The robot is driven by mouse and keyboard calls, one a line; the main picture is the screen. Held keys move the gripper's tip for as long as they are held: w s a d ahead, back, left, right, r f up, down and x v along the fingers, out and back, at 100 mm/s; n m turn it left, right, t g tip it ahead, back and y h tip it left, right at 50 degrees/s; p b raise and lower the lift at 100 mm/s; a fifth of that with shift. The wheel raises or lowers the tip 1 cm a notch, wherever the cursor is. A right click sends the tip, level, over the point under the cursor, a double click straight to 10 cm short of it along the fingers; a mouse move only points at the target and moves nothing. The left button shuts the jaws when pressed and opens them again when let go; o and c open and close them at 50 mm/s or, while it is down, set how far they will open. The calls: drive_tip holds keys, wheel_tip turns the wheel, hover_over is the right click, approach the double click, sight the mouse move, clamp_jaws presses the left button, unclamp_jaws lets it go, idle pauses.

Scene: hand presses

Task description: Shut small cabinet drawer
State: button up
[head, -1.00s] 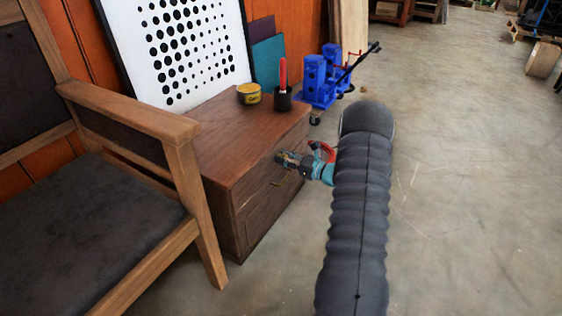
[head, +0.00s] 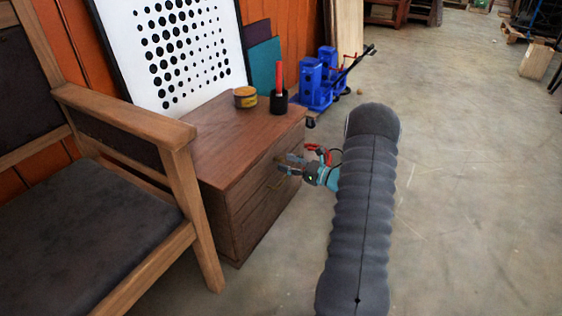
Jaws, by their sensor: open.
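The small brown wooden cabinet (head: 215,153) stands beside the chair, with its drawer front (head: 262,207) facing right toward my arm. A small handle shows on the front, below my gripper. My gripper (head: 283,163) is open and empty, at the upper part of the cabinet front, with its fingers pointing left. I cannot tell whether the fingers touch the front. The gripper and my thick grey arm hide part of that side, and how far any drawer stands out is hard to tell.
A yellow tin (head: 246,97) and a black holder with a red-handled tool (head: 279,95) stand on the cabinet top. A wooden armchair (head: 125,130) is close on the left. A blue wheeled machine (head: 322,85) stands behind. The concrete floor to the right is clear.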

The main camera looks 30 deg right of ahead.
drive_tip(key=v, duration=0.8)
drive_tip(key=shift+s+d, duration=0.15)
drive_tip(key=shift+s, duration=0.1)
drive_tip(key=s+a+f+n+g+y, duration=0.1)
drive_tip(key=s+a+f+n+g, duration=0.3)
drive_tip(key=s+a+f+g, duration=0.15)
drive_tip(key=s+a+r+n+g+h+p, duration=0.1)
drive_tip(key=s+a+r+n+g+p, duration=0.1)
drive_tip(key=s+a+r+n+g, duration=0.55)
drive_tip(key=s+a+r+n+t+h+p, duration=0.1)
drive_tip(key=s+a+r+n+h+p, duration=0.1)
drive_tip(key=s+a+r+n, duration=0.3)
drive_tip(key=s+a+r+n+t+h+p, duration=0.1)
drive_tip(key=s+a+r+n+h+p, duration=0.2)
drive_tip(key=r, duration=1.1)
drive_tip(key=s+a+r+n+t+h+p, duration=0.1)
drive_tip(key=s+a+r+n+h+p, duration=0.1)
drive_tip(key=s+a+r+n+h, duration=0.2)
drive_tip(key=s+a+r+n, duration=0.3)
drive_tip(key=s+r+n, duration=0.1)
drive_tip(key=r+n, duration=0.2)
drive_tip(key=shift+s+a+r+t+h+p, duration=0.2)
drive_tip(key=shift+s+a+t+h+p, duration=0.1)
drive_tip(key=shift+s+a+h, duration=0.1)
